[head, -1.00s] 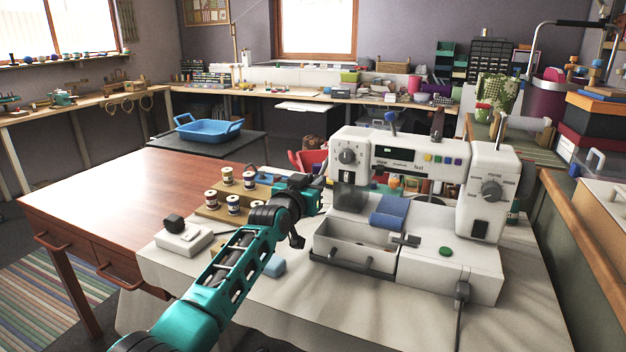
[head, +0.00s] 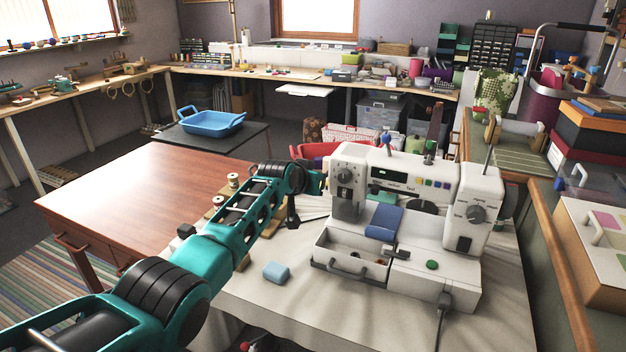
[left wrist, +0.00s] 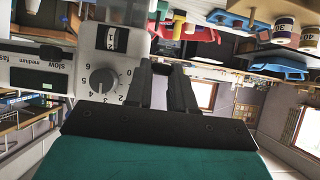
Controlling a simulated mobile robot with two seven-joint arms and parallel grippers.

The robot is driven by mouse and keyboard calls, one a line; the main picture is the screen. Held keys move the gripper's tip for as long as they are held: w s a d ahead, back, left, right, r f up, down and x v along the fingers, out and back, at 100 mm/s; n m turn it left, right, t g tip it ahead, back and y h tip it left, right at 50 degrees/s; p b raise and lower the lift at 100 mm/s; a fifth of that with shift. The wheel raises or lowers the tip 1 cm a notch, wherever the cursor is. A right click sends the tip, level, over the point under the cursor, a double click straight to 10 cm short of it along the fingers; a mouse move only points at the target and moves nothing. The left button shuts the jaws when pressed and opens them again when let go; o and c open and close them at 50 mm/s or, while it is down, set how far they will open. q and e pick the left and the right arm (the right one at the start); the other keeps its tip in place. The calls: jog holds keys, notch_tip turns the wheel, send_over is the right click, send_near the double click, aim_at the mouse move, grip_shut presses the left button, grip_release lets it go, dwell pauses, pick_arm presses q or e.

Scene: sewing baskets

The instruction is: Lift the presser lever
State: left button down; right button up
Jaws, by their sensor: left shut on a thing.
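The white sewing machine (head: 425,170) stands on the cloth-covered table, its round dial (head: 345,173) at the left end of its top arm. My left gripper (head: 322,182) is at that left end, close beside the dial. In the left wrist view, the machine is upside down, with the dial (left wrist: 103,80) left of the two black fingers of my left gripper (left wrist: 166,66). The fingers are close together, shut on a small part at the machine's end. My right gripper is out of view.
A light blue block (head: 276,272) lies on the cloth in front of the machine. Thread spools (head: 233,180) stand behind my left arm. A blue tray (head: 210,123) sits on a dark table farther back.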

pick_arm(q)
jog(key=shift+r+g, duration=0.3)
jog(key=shift+g, duration=0.1)
jog(key=c, duration=1)
grip_release()
jog(key=shift+w, duration=0.1)
jog(key=shift+o, duration=0.2)
jog(key=shift+r+p, duration=0.15)
jog(key=shift+p, duration=0.15)
jog(key=p+v, duration=0.2)
jog(key=v, duration=1)
jog(key=shift+s, duration=0.4)
jog(key=shift+r, duration=0.1)
jog(key=shift+c, duration=0.5)
